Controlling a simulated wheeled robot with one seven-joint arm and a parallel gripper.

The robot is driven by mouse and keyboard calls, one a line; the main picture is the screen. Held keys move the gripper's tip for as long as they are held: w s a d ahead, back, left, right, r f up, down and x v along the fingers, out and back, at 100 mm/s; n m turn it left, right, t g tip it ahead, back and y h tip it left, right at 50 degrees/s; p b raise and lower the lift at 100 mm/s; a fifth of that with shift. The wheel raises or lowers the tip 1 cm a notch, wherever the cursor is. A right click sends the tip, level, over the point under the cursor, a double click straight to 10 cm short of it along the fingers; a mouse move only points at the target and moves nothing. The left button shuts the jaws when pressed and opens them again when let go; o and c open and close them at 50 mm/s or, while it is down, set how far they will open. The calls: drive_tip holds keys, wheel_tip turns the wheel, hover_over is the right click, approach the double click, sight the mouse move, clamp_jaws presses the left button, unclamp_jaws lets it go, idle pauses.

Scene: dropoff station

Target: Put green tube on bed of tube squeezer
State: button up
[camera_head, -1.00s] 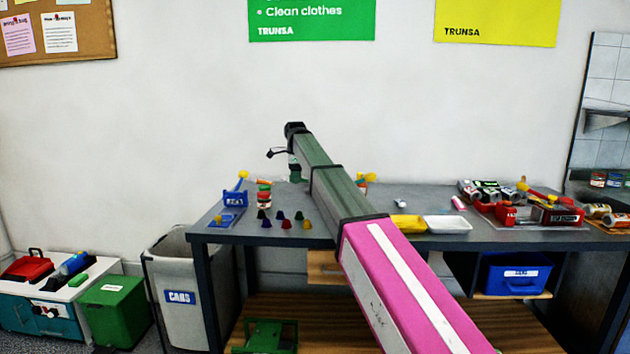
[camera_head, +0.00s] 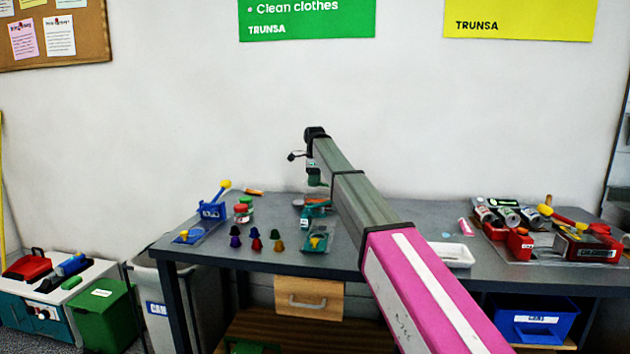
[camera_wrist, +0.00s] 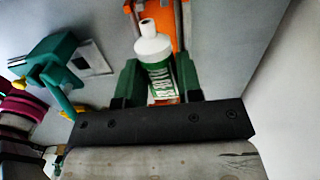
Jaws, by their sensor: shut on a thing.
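My gripper (camera_wrist: 158,85) is shut on the green tube (camera_wrist: 160,76), a white-and-green tube with a white cap, in the wrist view. In the head view my gripper (camera_head: 316,180) is above the back of the bench; the tube is too small to make out there. A teal device (camera_wrist: 52,78) with yellow knobs lies left of the tube in the wrist view. It also seems to show below my gripper in the head view (camera_head: 316,212). An orange part (camera_wrist: 158,18) shows beyond the tube cap. I cannot tell for sure which device is the tube squeezer.
The bench (camera_head: 290,262) carries several small coloured cones (camera_head: 276,246), a blue lever device (camera_head: 212,210) at left and a white tray (camera_head: 452,255). Red devices (camera_head: 520,244) and cans fill the right. The wall stands close behind my gripper.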

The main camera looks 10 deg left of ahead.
sight(315, 201)
drive_tip(key=shift+f, duration=2.95)
drive_tip(key=o, duration=0.8)
drive_tip(key=shift+c, duration=0.2)
drive_tip(key=shift+r, duration=0.15)
drive_tip(key=shift+r, duration=3.45)
drive_tip(key=shift+s, duration=0.15)
